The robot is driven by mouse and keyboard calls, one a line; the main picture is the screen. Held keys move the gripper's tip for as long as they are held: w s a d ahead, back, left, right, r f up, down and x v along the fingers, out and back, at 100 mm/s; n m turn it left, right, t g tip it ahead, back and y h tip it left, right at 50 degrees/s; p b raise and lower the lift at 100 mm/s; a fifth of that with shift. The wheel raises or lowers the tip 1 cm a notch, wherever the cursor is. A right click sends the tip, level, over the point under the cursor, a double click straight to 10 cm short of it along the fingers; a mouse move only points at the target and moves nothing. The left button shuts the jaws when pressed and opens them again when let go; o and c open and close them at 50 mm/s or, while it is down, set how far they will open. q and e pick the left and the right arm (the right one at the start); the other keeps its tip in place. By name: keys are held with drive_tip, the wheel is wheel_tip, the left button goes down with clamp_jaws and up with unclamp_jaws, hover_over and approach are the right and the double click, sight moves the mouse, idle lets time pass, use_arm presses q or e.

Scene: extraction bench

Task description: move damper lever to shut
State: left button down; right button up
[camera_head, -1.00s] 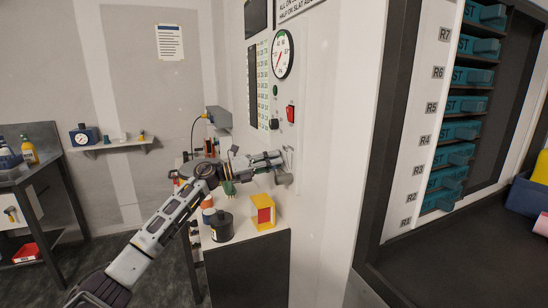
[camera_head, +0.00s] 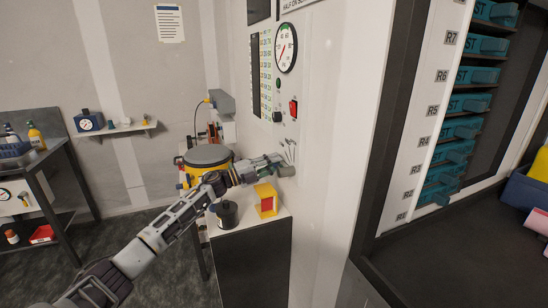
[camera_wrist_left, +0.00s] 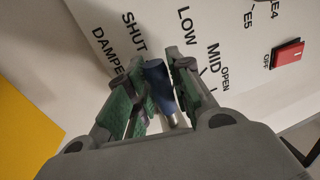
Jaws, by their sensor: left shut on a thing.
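The damper lever (camera_wrist_left: 157,82) has a blue grip on a metal stem. In the left wrist view it stands in front of a white panel (camera_wrist_left: 165,15) with black words DAMPER, SHUT, LOW, MID and OPEN. The grip sits below the words SHUT and LOW in that picture; its exact mark is hard to tell. My left gripper (camera_wrist_left: 154,92), with green-padded fingers, is shut on the lever's grip. In the head view my left gripper (camera_head: 282,168) is at the wall panel, and its fingers hide most of the lever. My right gripper is not in view.
A yellow and red block (camera_head: 265,200) and a black jar (camera_head: 227,214) stand on the bench below my left gripper. A round yellow and grey thing (camera_head: 207,156) shows behind my wrist. A red switch (camera_head: 294,109) and a gauge (camera_head: 286,48) are above.

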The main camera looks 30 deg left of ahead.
use_arm(q)
drive_tip(key=shift+f+n, duration=0.3)
drive_tip(key=shift+n, duration=0.2)
drive_tip(key=c, duration=1.3)
unclamp_jaws()
drive_tip(key=shift+o, duration=0.2)
drive_tip(key=v, duration=1.2)
drive_tip(key=shift+s+d, duration=0.1)
drive_tip(key=shift+d+f, duration=0.1)
